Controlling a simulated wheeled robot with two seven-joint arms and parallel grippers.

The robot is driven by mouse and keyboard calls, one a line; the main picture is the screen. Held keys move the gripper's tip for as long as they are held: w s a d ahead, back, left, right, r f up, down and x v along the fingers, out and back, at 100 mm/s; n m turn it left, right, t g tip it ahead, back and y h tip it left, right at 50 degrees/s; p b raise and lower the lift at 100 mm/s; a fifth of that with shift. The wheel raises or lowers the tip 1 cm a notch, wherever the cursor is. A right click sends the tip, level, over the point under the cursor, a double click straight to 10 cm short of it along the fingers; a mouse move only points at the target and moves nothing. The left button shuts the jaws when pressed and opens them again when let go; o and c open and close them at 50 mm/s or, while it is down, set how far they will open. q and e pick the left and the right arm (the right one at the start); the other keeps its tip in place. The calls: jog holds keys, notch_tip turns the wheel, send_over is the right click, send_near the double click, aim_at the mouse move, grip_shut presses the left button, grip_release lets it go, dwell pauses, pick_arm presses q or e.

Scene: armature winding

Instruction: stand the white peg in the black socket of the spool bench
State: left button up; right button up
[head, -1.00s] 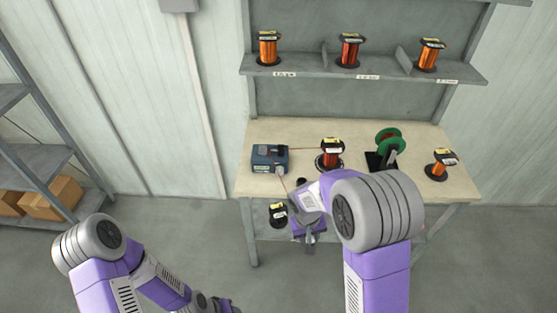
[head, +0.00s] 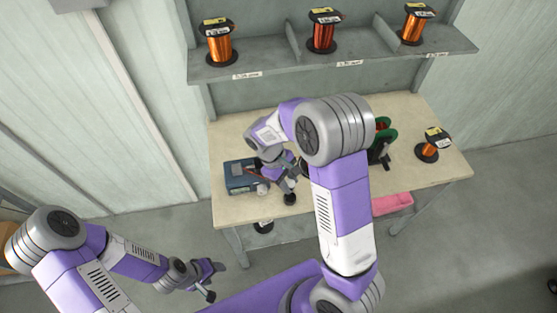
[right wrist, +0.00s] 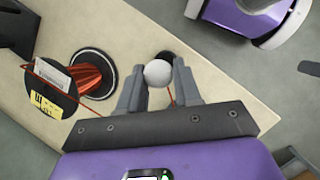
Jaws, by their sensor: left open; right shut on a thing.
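The white peg (right wrist: 158,73) shows its round white end between the two fingers of my right gripper (right wrist: 157,88) in the right wrist view. My right gripper is shut on it. The dark round socket (right wrist: 167,57) shows just beyond the peg, partly covered by it. I cannot tell the height of the peg over it. In the head view my right gripper (head: 287,188) is over the front left part of the spool bench (head: 228,209); I cannot make out the peg there. My left gripper (head: 208,281) is open and empty, low in front of the bench.
A blue device (head: 241,176) stands left of my right gripper. A copper spool (right wrist: 92,75) with a red wire is close by. A green spool (head: 386,141) and another copper spool (head: 432,146) are to the right.

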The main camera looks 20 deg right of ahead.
jog(key=shift+w+d, duration=0.15)
jog(key=shift+s+f+b, duration=0.4)
jog(key=shift+f+b, duration=0.1)
jog(key=shift+b, duration=0.1)
jog(key=shift+w+f+b, duration=0.1)
jog(key=shift+f+b, duration=1.1)
jog(key=shift+f, duration=0.15)
jog(key=shift+f, duration=0.25)
jog(key=shift+f, duration=0.25)
jog(key=shift+f+b, duration=0.8)
jog(key=shift+f, duration=0.2)
dwell(0.4)
